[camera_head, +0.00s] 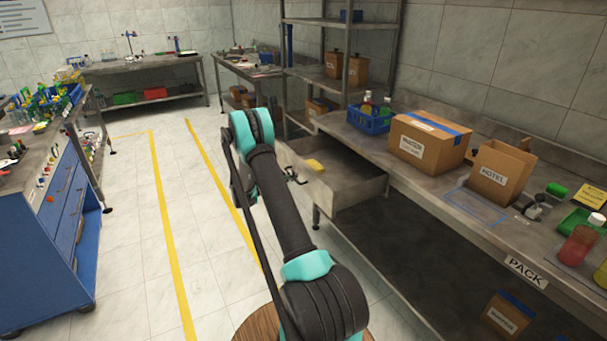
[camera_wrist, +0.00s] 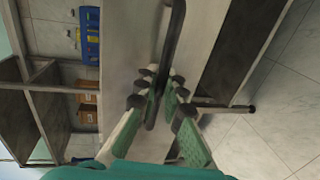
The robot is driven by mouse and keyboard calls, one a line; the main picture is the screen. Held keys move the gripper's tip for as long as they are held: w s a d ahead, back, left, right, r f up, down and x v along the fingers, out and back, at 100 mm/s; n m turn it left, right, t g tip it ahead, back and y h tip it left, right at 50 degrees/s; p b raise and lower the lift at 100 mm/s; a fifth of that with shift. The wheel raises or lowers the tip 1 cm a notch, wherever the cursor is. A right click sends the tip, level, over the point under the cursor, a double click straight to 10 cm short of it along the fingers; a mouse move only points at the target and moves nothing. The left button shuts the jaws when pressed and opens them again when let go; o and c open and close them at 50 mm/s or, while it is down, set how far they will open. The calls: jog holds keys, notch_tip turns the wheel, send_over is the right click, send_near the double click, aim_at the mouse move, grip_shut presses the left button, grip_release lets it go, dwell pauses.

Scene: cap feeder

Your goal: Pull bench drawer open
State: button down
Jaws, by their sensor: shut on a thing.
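The bench drawer (camera_head: 357,191) stands pulled out from under the right-hand bench in the head view, its inside showing. A small yellow thing (camera_head: 315,165) lies at its front end. In the wrist view the light grey drawer front (camera_wrist: 128,48) carries a long dark bar handle (camera_wrist: 173,45). My gripper (camera_wrist: 162,88) has its green-padded fingers on both sides of this handle and is shut on it. In the head view my gripper is mostly hidden behind my arm, at the drawer front.
The bench top (camera_head: 415,178) holds a blue crate (camera_head: 369,121) and cardboard boxes (camera_head: 430,141). A metal shelf rack (camera_head: 342,22) stands behind. A blue cabinet (camera_head: 62,225) stands at left. The floor between, with yellow lines, is clear.

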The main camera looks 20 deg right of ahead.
jog(key=shift+f+v, duration=0.15)
jog(key=shift+v, duration=0.55)
jog(key=shift+f+v, duration=0.15)
jog(key=shift+v, duration=0.55)
jog(key=shift+a, duration=0.1)
jog(key=c, duration=1.6)
grip_release()
jog(key=v, duration=1.2)
jog(key=shift+s, duration=0.1)
